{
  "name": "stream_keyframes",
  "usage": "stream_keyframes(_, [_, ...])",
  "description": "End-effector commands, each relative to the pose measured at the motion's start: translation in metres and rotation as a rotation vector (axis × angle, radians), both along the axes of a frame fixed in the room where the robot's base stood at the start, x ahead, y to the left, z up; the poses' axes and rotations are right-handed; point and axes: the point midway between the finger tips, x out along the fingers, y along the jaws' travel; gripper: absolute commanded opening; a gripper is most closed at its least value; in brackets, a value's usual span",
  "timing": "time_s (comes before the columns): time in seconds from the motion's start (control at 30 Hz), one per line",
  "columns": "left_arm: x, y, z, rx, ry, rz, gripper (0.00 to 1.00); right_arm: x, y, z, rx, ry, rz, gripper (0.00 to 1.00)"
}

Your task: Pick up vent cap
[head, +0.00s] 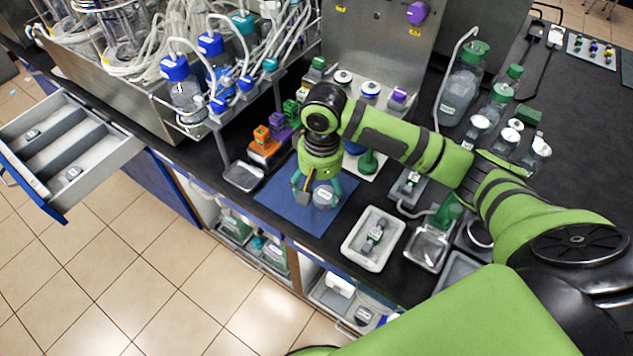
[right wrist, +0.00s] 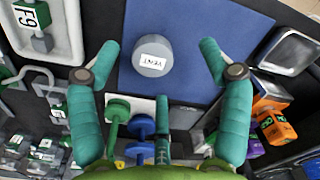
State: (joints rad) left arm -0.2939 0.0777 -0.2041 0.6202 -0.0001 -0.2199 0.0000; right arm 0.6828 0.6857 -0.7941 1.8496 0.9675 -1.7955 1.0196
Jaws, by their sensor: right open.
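The vent cap (right wrist: 152,55) is a grey round cap with a white label reading VENT. It lies on the blue mat (right wrist: 200,85) and shows between my open fingers in the right wrist view. In the head view the vent cap (head: 324,196) is at the right side of my right gripper (head: 316,197), on the mat (head: 285,205). My right gripper (right wrist: 158,62) is open and points down over the mat, its green fingertips on either side of the cap, with nothing gripped. Whether the fingers touch the cap cannot be told. My left gripper is not in view.
A white tray (head: 348,251) with a labelled part stands right of the mat. An orange block (head: 262,153) and a small metal tray (head: 243,177) are at its left. Green and blue knobbed parts (right wrist: 140,128) stand behind it. An open drawer (head: 100,128) juts out at left.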

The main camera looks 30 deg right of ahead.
Motion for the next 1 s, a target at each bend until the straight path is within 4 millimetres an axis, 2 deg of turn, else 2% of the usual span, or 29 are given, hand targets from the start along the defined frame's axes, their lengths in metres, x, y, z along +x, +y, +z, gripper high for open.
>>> stream_keyframes(0.1, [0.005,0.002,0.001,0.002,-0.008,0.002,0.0,0.006,-0.013,0.01,-0.023,0.015,-0.054,0.79])
stream_keyframes(0.17, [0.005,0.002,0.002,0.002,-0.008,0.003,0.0,0.006,-0.015,0.009,-0.027,0.023,-0.067,0.79])
stream_keyframes(0.43, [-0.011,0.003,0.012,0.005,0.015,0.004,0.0,0.007,-0.019,-0.018,-0.028,0.025,-0.072,0.79])
stream_keyframes(0.7, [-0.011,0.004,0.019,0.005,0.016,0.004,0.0,0.009,-0.022,-0.054,-0.027,0.022,-0.068,0.79])
stream_keyframes(0.97, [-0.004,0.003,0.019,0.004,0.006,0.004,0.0,0.009,-0.022,-0.058,-0.026,0.02,-0.067,0.79])
stream_keyframes(1.0, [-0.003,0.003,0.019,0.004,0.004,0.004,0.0,0.009,-0.022,-0.058,-0.026,0.02,-0.067,0.67])
